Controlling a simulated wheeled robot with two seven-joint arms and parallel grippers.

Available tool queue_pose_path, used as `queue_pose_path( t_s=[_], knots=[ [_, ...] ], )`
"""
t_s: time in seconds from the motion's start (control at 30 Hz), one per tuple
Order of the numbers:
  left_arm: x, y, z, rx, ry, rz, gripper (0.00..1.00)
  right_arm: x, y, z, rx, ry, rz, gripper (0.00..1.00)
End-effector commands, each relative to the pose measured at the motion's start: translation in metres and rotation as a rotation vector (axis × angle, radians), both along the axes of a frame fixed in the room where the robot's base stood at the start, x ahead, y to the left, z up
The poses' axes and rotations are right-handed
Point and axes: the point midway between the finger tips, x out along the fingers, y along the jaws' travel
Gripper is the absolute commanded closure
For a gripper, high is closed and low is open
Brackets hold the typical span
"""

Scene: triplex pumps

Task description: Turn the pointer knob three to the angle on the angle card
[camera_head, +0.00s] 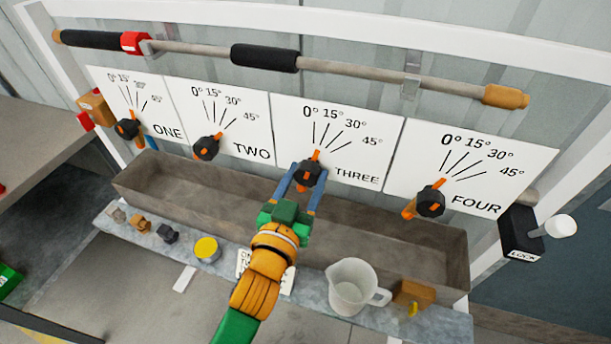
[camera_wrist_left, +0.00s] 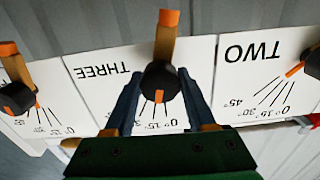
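Pointer knob three (camera_head: 309,174) is black with an orange pointer. In the left wrist view the fingertips (camera_wrist_left: 159,80) lie against the sides of the knob (camera_wrist_left: 160,82), with no clear gap. A white card with printed words (camera_head: 243,262) is mostly hidden behind my left wrist, and no angle is readable. My right gripper is not in view.
Knobs one (camera_head: 127,129), two (camera_head: 206,148) and four (camera_head: 431,203) flank knob three. A grey trough (camera_head: 200,190) runs below. The ledge holds a yellow-topped tin (camera_head: 206,249), a jug (camera_head: 350,288) and a brown block (camera_head: 414,292). A horizontal bar (camera_head: 350,68) crosses above the panels.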

Motion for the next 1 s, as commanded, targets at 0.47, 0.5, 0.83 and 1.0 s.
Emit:
queue_pose_path(
  t_s=[0.47,0.5,0.83,1.0],
  knots=[
    [0.000,0.001,0.006,0.131,-0.040,0.001,1.00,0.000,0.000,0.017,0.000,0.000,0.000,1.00],
    [0.000,0.001,0.005,0.186,-0.056,0.001,1.00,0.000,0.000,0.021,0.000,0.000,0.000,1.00],
    [0.000,0.001,0.000,0.251,-0.082,0.002,0.39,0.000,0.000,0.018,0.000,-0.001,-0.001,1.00],
    [0.000,0.001,0.000,0.250,-0.082,0.001,0.14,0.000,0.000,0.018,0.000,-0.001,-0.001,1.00]
  ],
)
